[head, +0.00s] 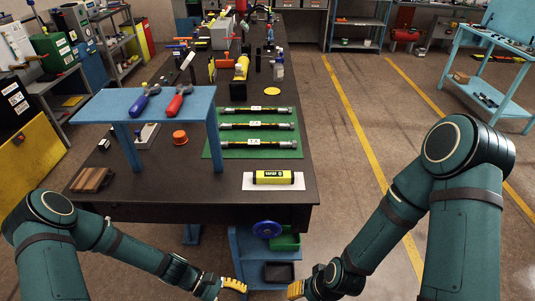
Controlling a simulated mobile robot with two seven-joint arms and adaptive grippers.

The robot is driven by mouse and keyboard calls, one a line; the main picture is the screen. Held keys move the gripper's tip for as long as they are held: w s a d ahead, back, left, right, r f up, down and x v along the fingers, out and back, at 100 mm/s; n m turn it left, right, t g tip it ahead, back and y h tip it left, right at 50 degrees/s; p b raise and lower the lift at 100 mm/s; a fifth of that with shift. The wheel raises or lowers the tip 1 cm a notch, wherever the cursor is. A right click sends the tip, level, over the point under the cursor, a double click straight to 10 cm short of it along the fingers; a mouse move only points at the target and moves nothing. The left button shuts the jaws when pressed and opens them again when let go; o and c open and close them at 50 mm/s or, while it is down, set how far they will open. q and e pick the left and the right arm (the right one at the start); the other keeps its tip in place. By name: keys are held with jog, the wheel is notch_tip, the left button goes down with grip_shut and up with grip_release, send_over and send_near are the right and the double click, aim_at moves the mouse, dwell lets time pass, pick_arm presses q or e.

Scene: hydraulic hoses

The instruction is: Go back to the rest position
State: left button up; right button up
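My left gripper (233,286) and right gripper (296,290) are low in front of the table, below its front edge. Their yellow fingertips point towards each other with a gap between them. Neither touches the table's objects; their finger opening is too small to make out. Three black hydraulic hoses with metal ends and yellow labels lie side by side on a green mat (213,150): the back hose (240,109), the middle hose (240,125) and the front hose (240,143).
The dark table (160,205) runs away from me. A blue raised shelf (100,108) holds a blue-handled tool (140,104) and a red-handled tool (174,105). A yellow cylinder (273,177) lies on a white sheet. A blue cart (245,272) stands beneath the front edge, near both grippers.

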pick_arm(q)
jog(key=r+m+t+y, duration=0.1)
jog(key=m+y, duration=0.1)
jog(key=m, duration=0.1)
jog(key=a+r+m+t+y, duration=0.1)
jog(key=m+t+y, duration=0.1)
jog(key=m+y, duration=0.1)
jog(key=m+t+y, duration=0.2)
jog(key=m+y, duration=0.1)
jog(key=m, duration=0.1)
jog(key=shift+w+a+r+m, duration=0.1)
jog(key=shift+a+r+m, duration=0.15)
jog(key=shift+r+m, duration=0.15)
jog(key=shift+a, duration=0.1)
dwell(1.5)
